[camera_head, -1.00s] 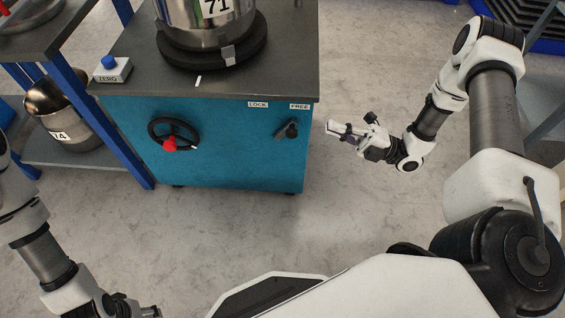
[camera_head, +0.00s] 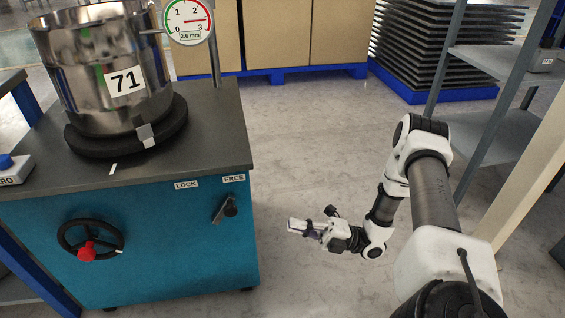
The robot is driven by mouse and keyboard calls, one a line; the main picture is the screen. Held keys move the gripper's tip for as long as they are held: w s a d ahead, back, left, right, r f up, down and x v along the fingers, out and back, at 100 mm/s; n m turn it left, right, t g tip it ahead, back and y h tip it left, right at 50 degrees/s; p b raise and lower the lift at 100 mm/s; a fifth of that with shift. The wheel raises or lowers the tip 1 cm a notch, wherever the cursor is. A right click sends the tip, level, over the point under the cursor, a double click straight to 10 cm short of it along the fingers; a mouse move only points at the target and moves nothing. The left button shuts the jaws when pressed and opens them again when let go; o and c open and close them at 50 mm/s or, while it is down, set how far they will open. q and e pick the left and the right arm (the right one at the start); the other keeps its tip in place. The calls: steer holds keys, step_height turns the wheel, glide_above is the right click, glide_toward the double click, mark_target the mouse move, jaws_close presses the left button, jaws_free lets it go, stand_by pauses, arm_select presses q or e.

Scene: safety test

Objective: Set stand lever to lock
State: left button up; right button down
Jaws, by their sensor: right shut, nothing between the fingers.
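The stand (camera_head: 150,250) is a teal cabinet with a grey top. Its small black lever (camera_head: 228,208) is on the front face near the right edge, below the FREE label (camera_head: 234,179). The LOCK label (camera_head: 186,184) is to the left of FREE. The lever's handle slants, and its exact setting is hard to tell. My right gripper (camera_head: 298,226) is shut and empty, to the right of the lever and apart from it, pointing left toward the stand. My left gripper is out of view.
A steel pot marked 71 (camera_head: 95,70) sits on a black round base (camera_head: 130,140) on the stand, with a dial gauge (camera_head: 188,22) beside it. A black handwheel with a red knob (camera_head: 87,251) is on the front. Shelving (camera_head: 490,140) stands right. Floor between is clear.

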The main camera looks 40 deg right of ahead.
steer(key=b+x, duration=0.3)
steer(key=x, duration=0.9)
steer(key=shift+a, duration=0.1)
steer(key=shift+r, duration=0.15)
